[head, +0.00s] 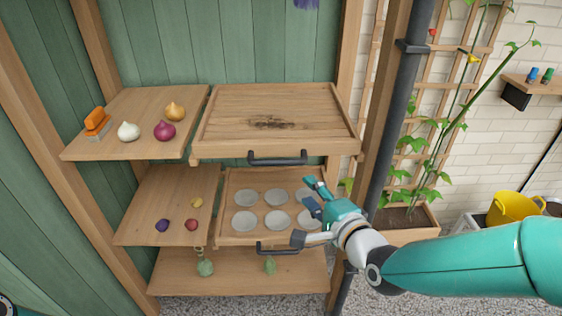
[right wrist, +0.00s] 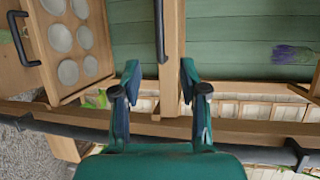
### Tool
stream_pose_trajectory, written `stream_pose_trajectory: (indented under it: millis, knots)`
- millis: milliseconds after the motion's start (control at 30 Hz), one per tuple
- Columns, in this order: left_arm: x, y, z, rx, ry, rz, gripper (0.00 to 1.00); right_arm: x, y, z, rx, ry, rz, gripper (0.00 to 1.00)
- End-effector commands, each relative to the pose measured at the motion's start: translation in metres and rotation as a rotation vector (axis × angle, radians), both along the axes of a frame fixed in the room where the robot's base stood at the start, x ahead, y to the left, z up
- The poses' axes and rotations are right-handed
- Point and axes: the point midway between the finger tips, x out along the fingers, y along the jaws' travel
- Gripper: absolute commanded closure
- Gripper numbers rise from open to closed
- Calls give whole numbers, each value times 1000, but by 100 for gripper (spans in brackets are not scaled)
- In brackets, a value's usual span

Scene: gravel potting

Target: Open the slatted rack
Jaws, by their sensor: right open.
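Two pull-out wooden units with dark bar handles sit in the shelf. The upper one (head: 230,105) has a raised rim and a dark soil smear; its handle (head: 277,159) is on the front. The lower one (head: 232,176) holds several pale round dishes; its handle (head: 278,248) is on its front. I cannot tell which is the slatted rack. My right gripper (head: 314,197) is open and empty, by the lower unit's right side, below the upper handle. In the right wrist view, the upper handle (right wrist: 159,30) lies beyond the open fingers; the lower handle (right wrist: 23,38) is far left. My left gripper is out of view.
The left shelf (head: 150,105) carries an orange brush (head: 97,122) and several bulbs. The shelf below (head: 150,205) holds small round items. A dark vertical pole (head: 395,120) and wooden post stand right of the units, close to my right arm. A planter (head: 405,220) stands beyond.

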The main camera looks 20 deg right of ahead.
Motion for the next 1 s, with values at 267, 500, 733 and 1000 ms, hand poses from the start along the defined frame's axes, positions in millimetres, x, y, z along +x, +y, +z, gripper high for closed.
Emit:
stream_pose_trajectory:
  millis: [267, 500, 733, 1000]
  knots:
    - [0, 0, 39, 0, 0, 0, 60, 21, 3, 0, -2, 10, 1, 57]
    - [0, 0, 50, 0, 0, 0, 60, 67, 9, -12, -2, 5, 2, 57]
    - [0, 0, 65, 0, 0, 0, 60, 114, 15, -21, -2, 5, 2, 57]
    - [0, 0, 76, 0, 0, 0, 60, 151, 19, -30, -2, 5, 1, 57]
